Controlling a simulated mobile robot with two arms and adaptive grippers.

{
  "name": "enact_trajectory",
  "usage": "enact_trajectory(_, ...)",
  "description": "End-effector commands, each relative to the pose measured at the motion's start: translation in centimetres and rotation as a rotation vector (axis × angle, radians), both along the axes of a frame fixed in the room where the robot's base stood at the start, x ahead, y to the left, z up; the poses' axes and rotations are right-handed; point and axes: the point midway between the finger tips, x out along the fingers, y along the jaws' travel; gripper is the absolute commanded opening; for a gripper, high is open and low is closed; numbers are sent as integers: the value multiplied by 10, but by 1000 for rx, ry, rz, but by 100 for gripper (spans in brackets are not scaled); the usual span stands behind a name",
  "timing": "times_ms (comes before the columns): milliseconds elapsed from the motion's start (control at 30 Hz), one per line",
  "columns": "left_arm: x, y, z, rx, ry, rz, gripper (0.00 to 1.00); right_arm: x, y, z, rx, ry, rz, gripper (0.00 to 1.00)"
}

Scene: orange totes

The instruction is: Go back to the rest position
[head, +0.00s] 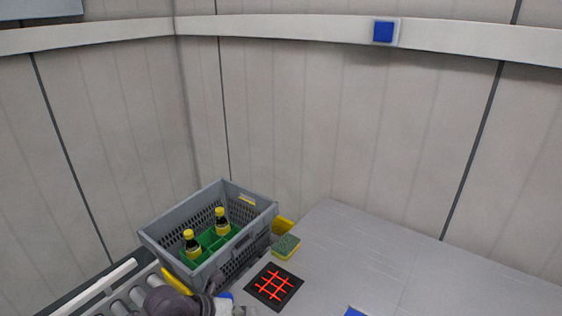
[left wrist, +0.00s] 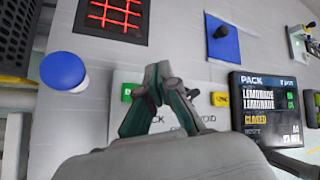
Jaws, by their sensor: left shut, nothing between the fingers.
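My left gripper (left wrist: 157,92) shows in the left wrist view with its fingers closed together and nothing between them. It is above the pale work surface, near a green button and a yellow button. In the head view only part of my left arm shows at the bottom edge, below the grey crate (head: 165,238). My right gripper is not in view.
The crate holds two yellow-capped bottles (head: 221,222) in a green insert. Beside it are a sponge (head: 286,246) and a black pad with a red grid (head: 273,287). A roller conveyor (head: 120,300) is at lower left. The wrist view shows a screen (left wrist: 268,108), a blue mat (left wrist: 223,42) and a blue-topped white cylinder (left wrist: 66,75).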

Motion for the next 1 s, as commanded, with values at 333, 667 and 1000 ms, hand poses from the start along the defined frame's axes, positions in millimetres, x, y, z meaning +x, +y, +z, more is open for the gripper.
enact_trajectory(333,-20,-68,130,-833,-96,168,0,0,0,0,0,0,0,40)
enact_trajectory(667,-8,43,184,-1552,-52,871,0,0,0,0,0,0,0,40)
enact_trajectory(1000,-83,139,54,-1671,334,1896,0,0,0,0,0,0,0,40)
